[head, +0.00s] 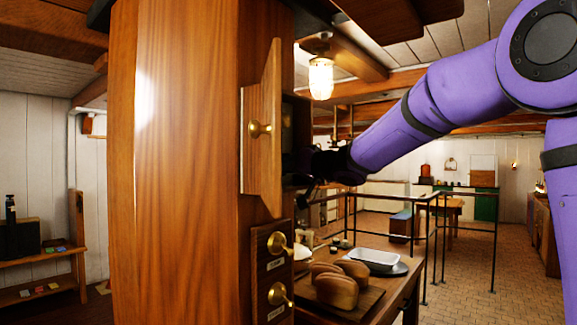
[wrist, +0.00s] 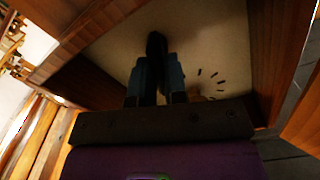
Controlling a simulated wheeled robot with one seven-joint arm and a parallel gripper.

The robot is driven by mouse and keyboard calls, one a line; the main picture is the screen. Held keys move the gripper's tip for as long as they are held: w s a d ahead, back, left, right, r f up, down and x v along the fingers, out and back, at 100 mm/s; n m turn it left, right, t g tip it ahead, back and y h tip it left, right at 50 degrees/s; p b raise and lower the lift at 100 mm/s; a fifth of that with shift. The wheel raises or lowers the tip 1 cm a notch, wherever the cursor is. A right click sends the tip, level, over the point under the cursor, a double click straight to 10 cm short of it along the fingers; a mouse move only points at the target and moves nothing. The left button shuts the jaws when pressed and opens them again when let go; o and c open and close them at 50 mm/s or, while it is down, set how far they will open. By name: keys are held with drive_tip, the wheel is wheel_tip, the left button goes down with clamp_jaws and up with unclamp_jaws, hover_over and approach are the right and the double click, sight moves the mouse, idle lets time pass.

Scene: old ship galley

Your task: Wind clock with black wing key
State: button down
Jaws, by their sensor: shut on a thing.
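In the wrist view my gripper (wrist: 156,62) is shut on a dark upright piece, the black wing key (wrist: 156,42), which sticks up between the fingertips. Beyond it is a pale clock face (wrist: 215,45) with dark tick marks, inside a wooden case. The key's tip is against or close in front of the face; I cannot tell if it sits in a hole. In the head view my gripper (head: 307,187) is dark and partly hidden behind the open wooden door (head: 262,160) of the case.
The open door with a brass knob (head: 260,130) stands left of my gripper. Case walls flank the gripper closely.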

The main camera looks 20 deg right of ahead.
drive_tip(key=m, duration=0.7)
drive_tip(key=shift+f, duration=0.15)
drive_tip(key=m, duration=0.7)
drive_tip(key=c, duration=1.2)
unclamp_jaws()
drive_tip(key=shift+s, duration=0.1)
drive_tip(key=v, duration=0.6)
